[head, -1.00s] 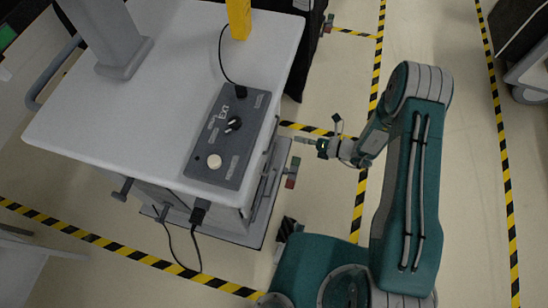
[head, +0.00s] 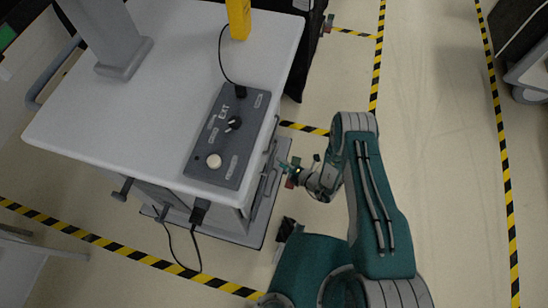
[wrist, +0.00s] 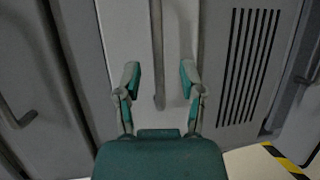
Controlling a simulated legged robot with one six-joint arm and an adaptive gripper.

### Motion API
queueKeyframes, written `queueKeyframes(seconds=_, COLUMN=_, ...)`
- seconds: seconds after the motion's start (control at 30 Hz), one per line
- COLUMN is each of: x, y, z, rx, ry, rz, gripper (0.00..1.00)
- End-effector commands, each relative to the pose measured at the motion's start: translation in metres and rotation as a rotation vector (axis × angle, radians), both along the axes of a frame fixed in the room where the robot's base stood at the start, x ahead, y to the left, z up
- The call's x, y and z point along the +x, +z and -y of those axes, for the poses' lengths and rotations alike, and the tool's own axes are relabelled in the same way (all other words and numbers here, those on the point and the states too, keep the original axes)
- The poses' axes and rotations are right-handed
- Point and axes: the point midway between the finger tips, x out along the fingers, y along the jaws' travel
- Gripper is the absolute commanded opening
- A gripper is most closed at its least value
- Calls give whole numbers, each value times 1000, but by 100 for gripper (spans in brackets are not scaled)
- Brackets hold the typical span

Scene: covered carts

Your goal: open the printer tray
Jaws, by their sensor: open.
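My gripper (wrist: 159,78) is open and empty in the wrist view, its two fingers on either side of a thin grey bar handle (wrist: 158,55). The handle is on a light grey panel (wrist: 125,30), which may be the printer tray front; no label shows. The fingers do not visibly close on the handle, and their depth relative to it is hard to tell. In the head view my gripper (head: 288,167) is beside the right side of the white-topped cart (head: 150,60). The handle's face is largely hidden there.
Darker panels flank the light one; the left has another handle (wrist: 18,115), the right a slotted vent (wrist: 248,65). A control box (head: 228,135) marked EXT sits on the cart top, with cables nearby. Yellow-black tape (head: 505,170) marks the floor. The floor right of my arm is clear.

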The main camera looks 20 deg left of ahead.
Motion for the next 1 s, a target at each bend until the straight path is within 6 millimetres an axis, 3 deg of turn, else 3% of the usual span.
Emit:
queueKeyframes(seconds=0.23, x=10, y=-6, z=-34, rx=0, ry=1, rz=2, gripper=51)
queueKeyframes(seconds=0.6, x=12, y=-7, z=-40, rx=1, ry=0, rz=-1, gripper=51)
queueKeyframes(seconds=0.63, x=12, y=-7, z=-40, rx=1, ry=0, rz=-1, gripper=42)
queueKeyframes(seconds=0.7, x=12, y=-7, z=-40, rx=1, ry=0, rz=-1, gripper=11)
queueKeyframes(seconds=0.73, x=12, y=-7, z=-40, rx=1, ry=0, rz=0, gripper=0)
queueKeyframes(seconds=1.0, x=12, y=-8, z=-40, rx=-3, ry=-1, rz=-2, gripper=0)
